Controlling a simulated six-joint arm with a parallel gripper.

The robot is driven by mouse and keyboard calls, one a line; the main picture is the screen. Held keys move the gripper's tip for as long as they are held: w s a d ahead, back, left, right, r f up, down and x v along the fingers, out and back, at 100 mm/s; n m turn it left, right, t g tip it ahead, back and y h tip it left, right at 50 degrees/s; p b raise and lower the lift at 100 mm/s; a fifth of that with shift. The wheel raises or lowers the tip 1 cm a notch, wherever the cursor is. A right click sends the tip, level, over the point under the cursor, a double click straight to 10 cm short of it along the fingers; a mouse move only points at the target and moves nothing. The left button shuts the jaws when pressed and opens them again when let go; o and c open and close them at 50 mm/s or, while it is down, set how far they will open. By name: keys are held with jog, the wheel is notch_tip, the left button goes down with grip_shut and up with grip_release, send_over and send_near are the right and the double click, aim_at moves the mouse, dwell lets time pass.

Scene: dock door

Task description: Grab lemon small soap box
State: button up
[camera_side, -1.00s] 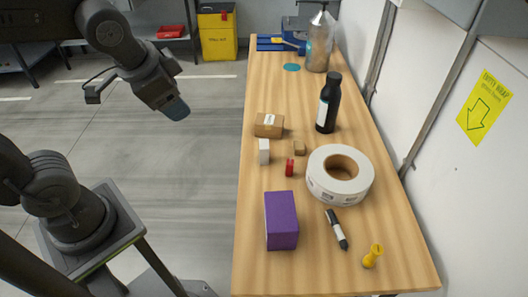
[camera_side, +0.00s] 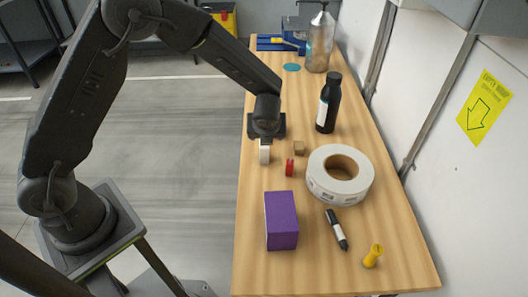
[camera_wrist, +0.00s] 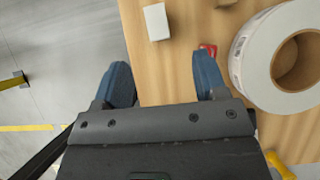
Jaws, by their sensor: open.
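A small white box (camera_side: 264,156) stands upright near the left edge of the wooden table. It also shows in the wrist view (camera_wrist: 156,22), at the top, ahead of the space between the fingers. I cannot read any lemon label on it, and no yellow box is in view. My gripper (camera_wrist: 163,76) is open and empty, its blue fingers spread. In the side view my gripper (camera_side: 266,130) is at the table's left edge, right behind the white box and partly overlapping it in the picture.
Close by are a small brown box (camera_side: 299,148), a red item (camera_side: 290,168) and a large white tape roll (camera_side: 320,187). A purple box (camera_side: 282,222), a marker (camera_side: 337,230) and a yellow piece (camera_side: 372,256) lie nearer. A black bottle (camera_side: 328,103) stands behind.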

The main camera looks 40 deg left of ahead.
aim_at(264, 152)
jog(key=x, duration=0.8)
jog(key=shift+w+a+f, duration=0.1)
jog(key=shift+f, duration=0.15)
jog(key=shift+s+x, duration=0.15)
jog(key=shift+x, duration=1.15)
jog(key=shift+s+x, duration=0.15)
jog(key=shift+x, duration=1.15)
jog(key=shift+a+f, duration=0.1)
jog(key=shift+c, duration=0.4)
jog(key=c, duration=1)
